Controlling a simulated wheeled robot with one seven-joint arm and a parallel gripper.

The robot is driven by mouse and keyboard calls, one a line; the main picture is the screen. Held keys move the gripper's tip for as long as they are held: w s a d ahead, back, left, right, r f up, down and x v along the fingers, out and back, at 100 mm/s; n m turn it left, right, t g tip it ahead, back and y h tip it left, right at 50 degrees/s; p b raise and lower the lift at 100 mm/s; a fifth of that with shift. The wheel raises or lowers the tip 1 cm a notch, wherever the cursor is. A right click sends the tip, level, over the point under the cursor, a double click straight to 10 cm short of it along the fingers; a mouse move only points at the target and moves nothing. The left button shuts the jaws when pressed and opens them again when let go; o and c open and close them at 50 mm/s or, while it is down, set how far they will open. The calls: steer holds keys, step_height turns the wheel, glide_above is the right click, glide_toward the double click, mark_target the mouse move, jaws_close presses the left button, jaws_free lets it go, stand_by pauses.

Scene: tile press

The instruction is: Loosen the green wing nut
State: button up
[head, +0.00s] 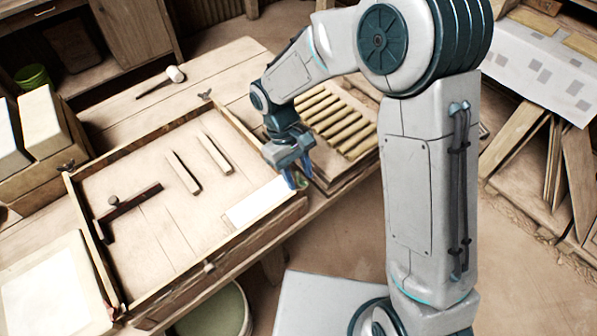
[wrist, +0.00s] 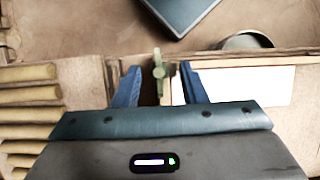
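The green wing nut (wrist: 158,66) is pale green and sits on a wooden frame edge, showing in the wrist view between my two blue fingers. My gripper (wrist: 160,87) is open, with one finger on each side of the nut and a visible gap to both. In the head view my gripper (head: 298,178) points down at the right corner of the wooden tray frame (head: 255,237). There the nut is mostly hidden by the fingers.
A white tile or sheet (head: 257,201) lies inside the frame beside my gripper. A slatted rack (head: 335,122) stands behind it. Dark wing nuts (head: 205,96) sit on other frame corners. A dark bar (head: 128,212) lies in the frame. A green bucket (head: 213,310) is below.

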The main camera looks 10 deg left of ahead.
steer(key=v, duration=1.3)
steer(key=shift+a+r+b, duration=0.15)
steer(key=shift+r+b, duration=0.2)
steer(key=shift+w, duration=0.1)
steer(key=s+d+r+m+t+y, duration=0.1)
steer(key=s+d+r+m, duration=0.1)
steer(key=d, duration=0.6)
steer(key=s+d+r+m+t+y, duration=0.1)
steer(key=d+r+m, duration=0.15)
steer(key=d, duration=0.55)
steer(key=s+d+f+m+t+y, duration=0.1)
steer(key=s+d+f+m+t, duration=0.1)
steer(key=s+d+m, duration=0.3)
steer(key=shift+s+d+t, duration=0.9)
steer(key=shift+s+d, duration=1)
steer(key=shift+d, duration=1.1)
steer(key=shift+m, duration=0.25)
